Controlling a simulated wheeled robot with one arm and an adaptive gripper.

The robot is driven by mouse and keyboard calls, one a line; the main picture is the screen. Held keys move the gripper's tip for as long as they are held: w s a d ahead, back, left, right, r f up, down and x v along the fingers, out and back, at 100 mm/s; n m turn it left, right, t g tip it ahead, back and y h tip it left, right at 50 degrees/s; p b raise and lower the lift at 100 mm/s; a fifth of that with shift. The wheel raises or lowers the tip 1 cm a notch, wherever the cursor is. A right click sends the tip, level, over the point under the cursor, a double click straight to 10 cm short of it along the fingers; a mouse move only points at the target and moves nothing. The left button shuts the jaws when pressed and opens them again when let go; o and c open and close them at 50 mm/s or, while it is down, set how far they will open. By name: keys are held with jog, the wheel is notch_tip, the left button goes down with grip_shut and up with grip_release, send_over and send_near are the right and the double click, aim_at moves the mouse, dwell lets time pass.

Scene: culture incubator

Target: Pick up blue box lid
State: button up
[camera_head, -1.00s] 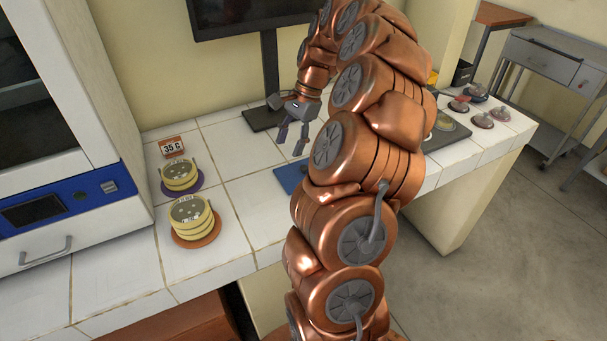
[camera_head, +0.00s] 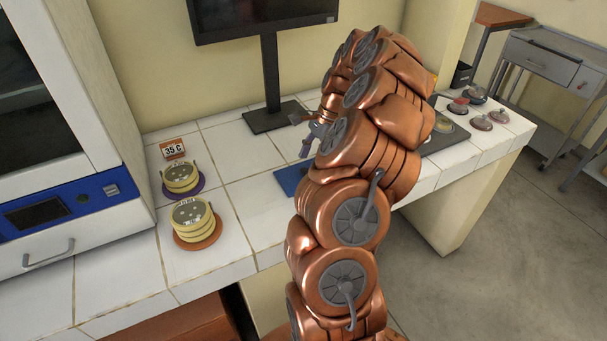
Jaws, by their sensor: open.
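A flat blue piece (camera_head: 290,180), which may be the blue box lid, lies on the white tiled bench. Its right part is hidden behind my copper arm, so I cannot tell its full shape. My gripper (camera_head: 306,146) is above the bench, a little behind and to the right of the visible blue part. Its fingers are open, and no object shows between them. My arm partly covers the gripper.
Two stacks of yellow dishes, one on a purple disc (camera_head: 197,187) and one on an orange disc (camera_head: 211,237), stand left, near a 35 C sign (camera_head: 173,149). A monitor (camera_head: 271,75) stands behind. Red-knobbed pieces (camera_head: 481,123) sit at right. Tiles between are clear.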

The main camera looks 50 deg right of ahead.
aim_at(304, 170)
jog(key=shift+p+x, duration=0.5)
jog(key=shift+x, duration=1.3)
jog(key=shift+a, duration=0.1)
grip_shut()
